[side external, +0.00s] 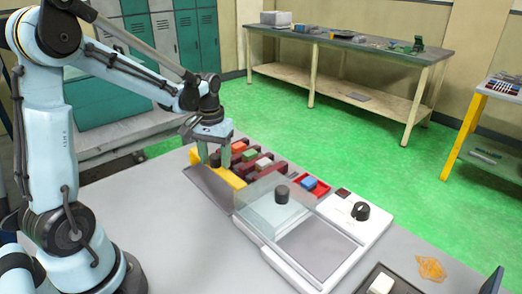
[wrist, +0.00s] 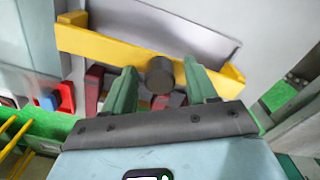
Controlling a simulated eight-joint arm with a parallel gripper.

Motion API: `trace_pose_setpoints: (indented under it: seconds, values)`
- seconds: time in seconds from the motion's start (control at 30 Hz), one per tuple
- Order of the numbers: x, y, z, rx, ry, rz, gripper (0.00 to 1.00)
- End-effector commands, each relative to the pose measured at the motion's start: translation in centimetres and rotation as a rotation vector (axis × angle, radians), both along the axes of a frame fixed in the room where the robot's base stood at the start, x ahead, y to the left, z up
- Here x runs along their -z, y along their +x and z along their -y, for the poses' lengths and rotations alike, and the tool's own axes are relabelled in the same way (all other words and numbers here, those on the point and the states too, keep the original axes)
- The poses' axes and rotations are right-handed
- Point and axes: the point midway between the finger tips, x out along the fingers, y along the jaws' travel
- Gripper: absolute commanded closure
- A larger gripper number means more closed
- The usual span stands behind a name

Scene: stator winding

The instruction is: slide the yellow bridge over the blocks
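The yellow bridge (wrist: 115,48) runs across the wrist view, with a dark round knob (wrist: 160,75) on it. In the side view the bridge (side external: 229,177) lies on the near left side of the blocks (side external: 249,155), partly hidden by my gripper. The blocks are orange, green and pale ones among dark red pieces; in the wrist view they are mostly hidden behind my fingers. My gripper (side external: 214,156) points down at the bridge. In the wrist view its green fingers (wrist: 162,90) stand either side of the knob, with a gap at each side.
A clear box lid (side external: 265,205) stands over a white unit just right of the blocks. A red tray with a blue block (side external: 309,183) and a black dial (side external: 360,211) lie further right. A grey plate (side external: 213,188) lies in front of the bridge.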

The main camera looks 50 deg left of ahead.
Motion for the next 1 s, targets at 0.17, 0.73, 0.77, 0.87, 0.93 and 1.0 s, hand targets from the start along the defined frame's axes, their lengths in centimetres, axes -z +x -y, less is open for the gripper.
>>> trace_pose_setpoints:
  seconds: [0.17,0.73,0.77,0.87,0.93,1.0]
  values:
    - [0.3,0.0,0.0,0.0,0.001,0.002,0.6]
    - [0.3,2.4,-0.1,-0.001,0.002,0.002,0.6]
    - [0.3,2.5,-0.1,-0.001,0.003,0.002,0.6]
    - [0.3,3.0,-0.1,0.0,0.003,0.002,0.6]
    - [0.3,3.3,-0.1,0.0,0.003,0.002,0.6]
    - [0.3,3.6,-0.1,0.001,0.003,0.002,0.6]
